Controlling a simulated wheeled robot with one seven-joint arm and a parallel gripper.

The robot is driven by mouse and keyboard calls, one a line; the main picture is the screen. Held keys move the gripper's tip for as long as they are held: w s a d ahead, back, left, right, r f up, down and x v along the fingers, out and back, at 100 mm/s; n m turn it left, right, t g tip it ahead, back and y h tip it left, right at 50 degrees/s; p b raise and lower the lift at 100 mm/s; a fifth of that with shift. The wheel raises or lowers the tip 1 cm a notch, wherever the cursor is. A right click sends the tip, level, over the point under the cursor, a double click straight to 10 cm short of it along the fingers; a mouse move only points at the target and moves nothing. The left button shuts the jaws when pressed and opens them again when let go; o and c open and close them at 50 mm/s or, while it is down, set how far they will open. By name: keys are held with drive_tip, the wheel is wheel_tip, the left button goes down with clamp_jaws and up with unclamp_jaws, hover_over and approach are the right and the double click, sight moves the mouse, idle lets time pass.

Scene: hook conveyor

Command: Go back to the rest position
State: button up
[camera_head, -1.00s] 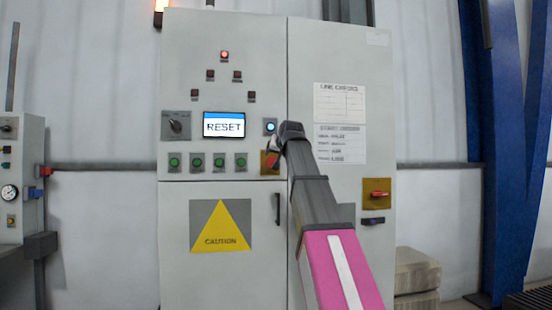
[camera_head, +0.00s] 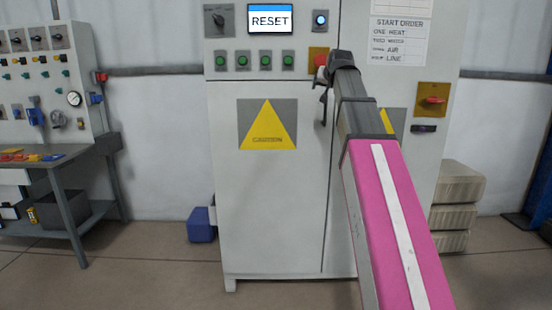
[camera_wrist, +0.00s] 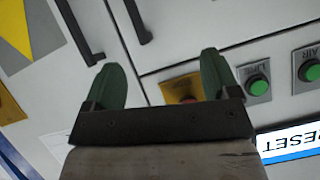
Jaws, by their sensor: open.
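My gripper (camera_wrist: 165,82) is open and empty in the wrist view, its two green fingertips apart in front of the cabinet face. In the head view my gripper (camera_head: 322,80) is seen small and dark at the end of my pink and grey arm, in front of the control cabinet (camera_head: 270,200). It is beside the red button on a yellow plate (camera_head: 319,60), which the arm partly covers. That button also shows between the fingers in the wrist view (camera_wrist: 184,90). Whether the gripper touches the cabinet cannot be told.
The cabinet carries a screen reading RESET (camera_head: 271,19), several green buttons (camera_head: 265,61) and a red switch (camera_head: 432,99). A workbench (camera_head: 60,165) stands at the left, a blue box (camera_head: 202,226) beside the cabinet, stacked blocks (camera_head: 455,205) at the right. The foreground floor at left is clear.

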drive_tip(key=s+f+g, duration=0.3)
drive_tip(key=f, duration=1.6)
drive_tip(key=s+f+g, duration=0.3)
drive_tip(key=s+f, duration=0.1)
drive_tip(key=f, duration=1.5)
drive_tip(key=s+f+g, duration=0.3)
drive_tip(key=s+f, duration=0.7)
drive_tip(key=f, duration=0.3)
drive_tip(key=s+f+n+g+h, duration=0.1)
drive_tip(key=s+f+g, duration=0.1)
drive_tip(key=s+f, duration=0.9)
wheel_tip(320, 180, down, 4)
drive_tip(key=shift+a+r+n+g, duration=0.25)
drive_tip(key=shift+a+n+g, duration=0.05)
drive_tip(key=shift+a+g, duration=0.1)
